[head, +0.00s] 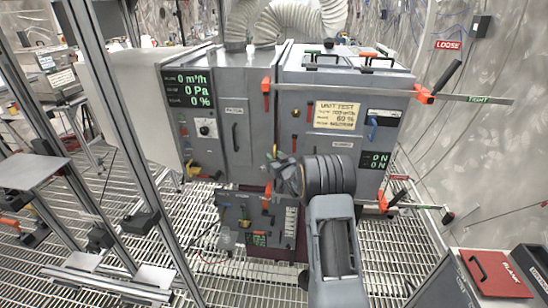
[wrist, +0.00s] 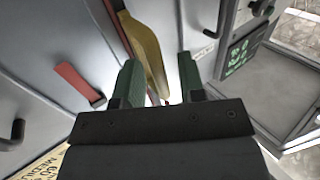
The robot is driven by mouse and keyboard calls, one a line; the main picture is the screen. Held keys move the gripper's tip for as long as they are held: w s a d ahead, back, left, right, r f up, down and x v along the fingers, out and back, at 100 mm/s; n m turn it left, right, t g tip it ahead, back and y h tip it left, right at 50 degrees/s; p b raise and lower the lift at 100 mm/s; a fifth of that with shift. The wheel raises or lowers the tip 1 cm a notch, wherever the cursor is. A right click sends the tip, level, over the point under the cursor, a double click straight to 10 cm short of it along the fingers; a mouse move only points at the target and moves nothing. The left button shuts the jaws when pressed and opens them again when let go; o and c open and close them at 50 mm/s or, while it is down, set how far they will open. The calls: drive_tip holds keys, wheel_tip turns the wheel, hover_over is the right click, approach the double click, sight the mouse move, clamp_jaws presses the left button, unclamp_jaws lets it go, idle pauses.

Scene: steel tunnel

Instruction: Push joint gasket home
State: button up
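My gripper (wrist: 160,80) shows two green fingers standing apart in the wrist view, with nothing clearly held between them. A yellow strip (wrist: 143,45) runs down between and beyond the fingers, beside a narrow red strip (wrist: 114,22) along a seam between grey panels. The yellow strip may be the joint gasket; I cannot tell for sure, nor whether a finger touches it. In the head view my gripper (head: 276,170) is in front of the grey cabinet unit (head: 318,125), low near its joint, and my wrist hides part of the front.
A display (head: 375,160) reads 0 N at the cabinet's lower right. Red-ended latch levers (head: 425,94) stick out at the right. A red handle (wrist: 78,84) is left of the fingers. Metal frame posts (head: 120,120) stand at left. A red-topped box (head: 490,275) is at front right.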

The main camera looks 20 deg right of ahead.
drive_tip(key=shift+w, duration=0.1)
clamp_jaws()
idle(0.4)
